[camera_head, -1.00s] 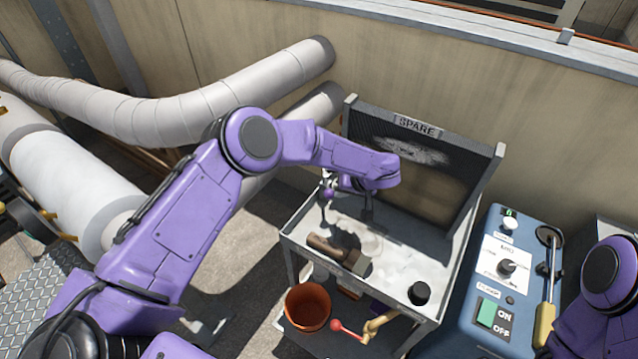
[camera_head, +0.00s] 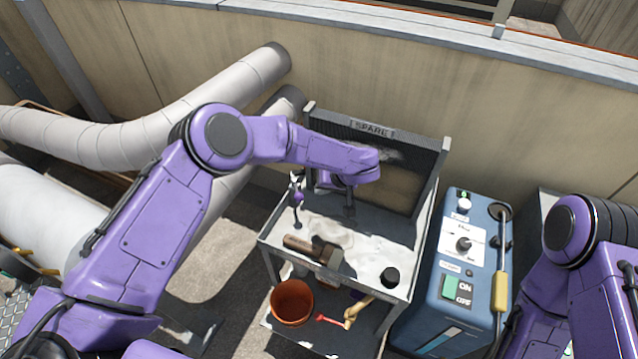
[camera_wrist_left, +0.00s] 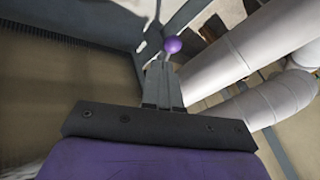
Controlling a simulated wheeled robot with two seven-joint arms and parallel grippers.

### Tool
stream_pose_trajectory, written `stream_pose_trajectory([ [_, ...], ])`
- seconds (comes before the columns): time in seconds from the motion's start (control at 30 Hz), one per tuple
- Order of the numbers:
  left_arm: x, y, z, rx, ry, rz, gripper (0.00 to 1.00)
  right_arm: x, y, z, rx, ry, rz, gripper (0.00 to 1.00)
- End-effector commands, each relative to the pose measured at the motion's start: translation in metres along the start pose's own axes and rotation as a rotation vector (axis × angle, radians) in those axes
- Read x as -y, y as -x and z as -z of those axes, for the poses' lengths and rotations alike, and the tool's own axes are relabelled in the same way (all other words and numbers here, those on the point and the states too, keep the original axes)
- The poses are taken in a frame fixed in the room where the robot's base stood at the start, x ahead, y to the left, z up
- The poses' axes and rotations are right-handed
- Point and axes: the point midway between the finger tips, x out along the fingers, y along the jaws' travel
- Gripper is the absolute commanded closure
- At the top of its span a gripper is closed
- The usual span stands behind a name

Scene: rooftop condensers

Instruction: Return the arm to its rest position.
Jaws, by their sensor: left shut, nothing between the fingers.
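My left arm (camera_head: 160,220) is purple and reaches in from the left over a grey cart (camera_head: 262,240). Its hand is close in front of the dark finned panel marked SPARE (camera_head: 425,165). My left gripper (camera_head: 310,180) is small and partly hidden by the wrist in the head view. In the left wrist view the gripper's grey fingers (camera_wrist_left: 163,80) are together with nothing between them. A purple ball (camera_wrist_left: 173,45) shows just past the fingertips; in the head view a purple ball (camera_head: 298,198) sits on a thin upright rod. My right arm (camera_head: 580,260) is at the right edge; its gripper is out of frame.
A brown-handled brush or tool (camera_head: 310,247) and a black round knob (camera_head: 390,277) are on the cart top. An orange-brown bucket (camera_head: 292,302) stands on the lower shelf. A blue control box (camera_head: 440,290) stands right of the cart. Thick pale pipes (camera_head: 200,100) run behind my left arm.

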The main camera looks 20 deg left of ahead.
Motion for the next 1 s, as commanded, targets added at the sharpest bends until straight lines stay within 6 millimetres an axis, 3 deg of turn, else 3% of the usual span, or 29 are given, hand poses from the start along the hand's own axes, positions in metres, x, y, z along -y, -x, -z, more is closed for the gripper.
stream_pose_trajectory([
  [0.03,0.005,0.015,0.004,0.002,0.002,0.002,1.00,-0.001,0.015,0.006,0.000,0.000,0.000,0.57],
  [0.13,0.006,0.022,0.003,0.005,0.007,0.005,1.00,-0.002,0.020,0.008,0.000,0.000,0.000,0.57],
  [0.7,0.006,0.016,-0.002,-0.007,0.010,0.014,1.00,-0.002,0.018,0.007,0.000,0.000,0.000,0.57],
  [0.77,0.013,0.004,-0.012,-0.043,0.017,0.038,1.00,-0.002,0.018,0.007,0.000,0.000,0.000,0.57],
  [0.87,0.037,-0.035,-0.047,-0.167,0.037,0.081,1.00,-0.002,0.018,0.007,0.000,0.000,0.000,0.57],
  [1.0,0.090,-0.089,-0.126,-0.306,0.063,0.011,1.00,-0.002,0.018,0.007,0.000,0.000,0.000,0.57],
])
